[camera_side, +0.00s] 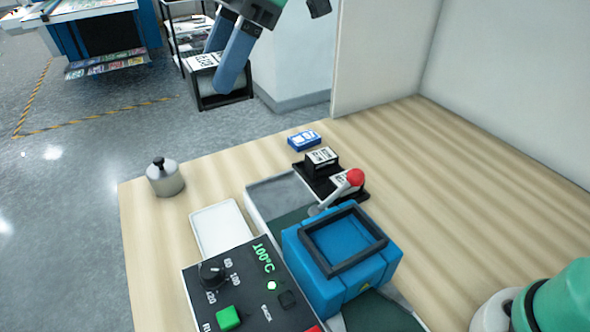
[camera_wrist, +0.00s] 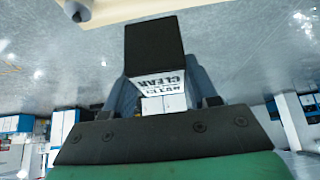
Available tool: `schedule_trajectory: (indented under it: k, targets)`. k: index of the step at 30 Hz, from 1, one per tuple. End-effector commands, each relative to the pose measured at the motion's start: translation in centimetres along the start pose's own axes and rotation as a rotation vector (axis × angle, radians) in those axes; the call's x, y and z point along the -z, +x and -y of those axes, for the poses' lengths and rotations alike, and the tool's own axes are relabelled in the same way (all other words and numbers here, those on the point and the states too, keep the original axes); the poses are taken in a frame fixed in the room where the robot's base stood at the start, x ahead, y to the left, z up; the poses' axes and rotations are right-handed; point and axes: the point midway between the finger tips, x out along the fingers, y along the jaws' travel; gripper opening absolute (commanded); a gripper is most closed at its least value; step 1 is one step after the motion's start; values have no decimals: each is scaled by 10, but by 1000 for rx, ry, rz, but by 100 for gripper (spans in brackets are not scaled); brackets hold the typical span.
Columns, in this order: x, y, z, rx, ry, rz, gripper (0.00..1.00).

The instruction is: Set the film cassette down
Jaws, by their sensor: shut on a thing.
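My gripper (camera_side: 212,70), with blue-grey fingers, is shut on the film cassette (camera_side: 224,101). The cassette is a black block with a white printed label. It hangs in the air, and in the side view it appears above and beyond the table's far edge. In the wrist view the black cassette (camera_wrist: 153,48) sits between the fingers, with a label reading "CLEAR" facing me. Part of the cassette is hidden by the fingers in the side view.
The wooden table (camera_side: 470,190) holds a blue machine (camera_side: 330,285) with a red-knobbed lever, a control panel (camera_side: 250,290), a white tray (camera_side: 220,228) and a metal weight (camera_side: 164,178). A black holder (camera_side: 312,180) carries a black labelled block (camera_side: 322,158) near a small blue box (camera_side: 304,140).

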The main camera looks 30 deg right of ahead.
Motion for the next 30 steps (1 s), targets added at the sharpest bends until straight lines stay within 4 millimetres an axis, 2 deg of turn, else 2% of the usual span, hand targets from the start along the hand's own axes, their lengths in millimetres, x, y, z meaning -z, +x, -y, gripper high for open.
schedule_trajectory:
  k: [1, 6, 14, 20, 27, 30]
  targets:
    - [1, 13, -11, 1, -2, 0, 0]
    - [2, 45, -33, 0, 0, -1, 0]
    - [-6, 73, -43, -1, 0, -2, 0]
    - [-31, 112, -42, -1, 0, -2, 0]
    - [-67, 168, -42, -1, 0, -2, 0]
    - [-78, 184, -42, -1, 0, -2, 0]
